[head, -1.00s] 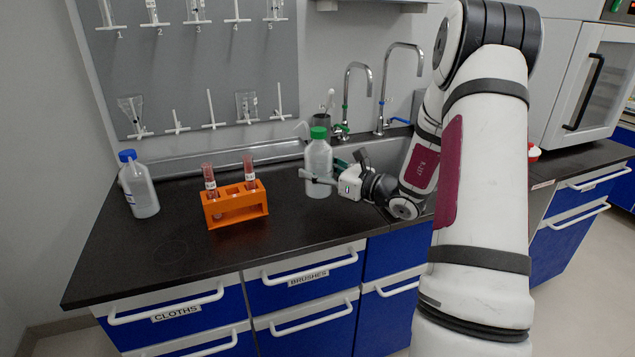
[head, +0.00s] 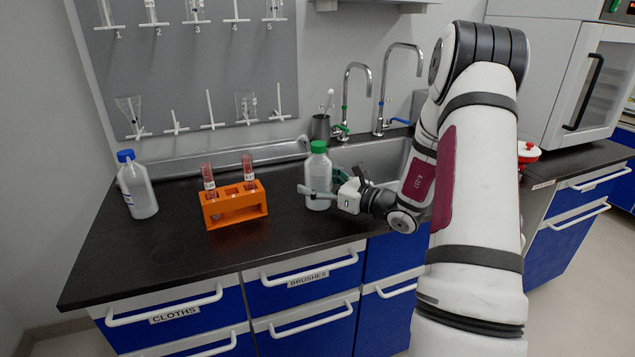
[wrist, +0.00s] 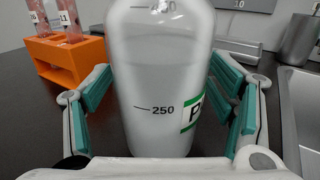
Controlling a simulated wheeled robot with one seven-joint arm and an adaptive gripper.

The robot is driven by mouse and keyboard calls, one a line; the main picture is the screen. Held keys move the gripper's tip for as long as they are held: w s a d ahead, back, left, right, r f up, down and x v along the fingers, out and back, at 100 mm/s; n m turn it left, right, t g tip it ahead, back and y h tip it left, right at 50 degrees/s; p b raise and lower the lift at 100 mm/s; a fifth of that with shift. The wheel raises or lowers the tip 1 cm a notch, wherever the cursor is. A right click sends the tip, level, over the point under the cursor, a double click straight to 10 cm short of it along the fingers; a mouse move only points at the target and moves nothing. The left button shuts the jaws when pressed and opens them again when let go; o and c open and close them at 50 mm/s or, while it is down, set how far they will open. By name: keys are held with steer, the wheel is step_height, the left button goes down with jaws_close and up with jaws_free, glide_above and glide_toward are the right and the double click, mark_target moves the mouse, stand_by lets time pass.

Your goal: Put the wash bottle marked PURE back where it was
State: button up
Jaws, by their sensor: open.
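My gripper (head: 322,192) is at the bottle's lower body. In the wrist view its teal-padded fingers (wrist: 162,105) are spread on both sides of the bottle, with a visible gap on each side.
An orange rack (head: 234,206) with reddish tubes stands left of the bottle. A blue-capped bottle (head: 137,185) stands at the far left. The sink (head: 375,160) with two taps lies right, and a dark cup (head: 320,127) stands behind. The front left counter is clear.

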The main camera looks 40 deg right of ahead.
steer(key=shift+r, duration=0.15)
steer(key=shift+s+d, duration=0.15)
steer(key=shift+s, duration=0.2)
steer(key=p+v, duration=0.1)
steer(key=v, duration=1)
steer(key=shift+s+r, duration=0.1)
steer(key=s+a+r+n+g+y, duration=0.25)
steer(key=a+n+g, duration=0.2)
steer(key=a, duration=0.45)
steer(key=s+a+r+n+g+y, duration=0.2)
steer(key=a+r+n+g, duration=0.3)
steer(key=a, duration=0.4)
steer(key=s+a+r+n+g+y, duration=0.2)
steer(key=a+n+g, duration=0.1)
steer(key=a+n, duration=0.5)
steer(key=s+a+n+g+h, duration=0.2)
steer(key=s+a+n+g, duration=0.15)
steer(key=s+a, duration=0.3)
steer(key=s+d+n+h, duration=0.4)
steer(key=s+n+h, duration=0.6)
steer(key=s, duration=0.3)
steer(key=shift+s+r+n+t, duration=0.2)
steer(key=shift+s+n+t, duration=0.15)
steer(key=shift+n, duration=0.35)
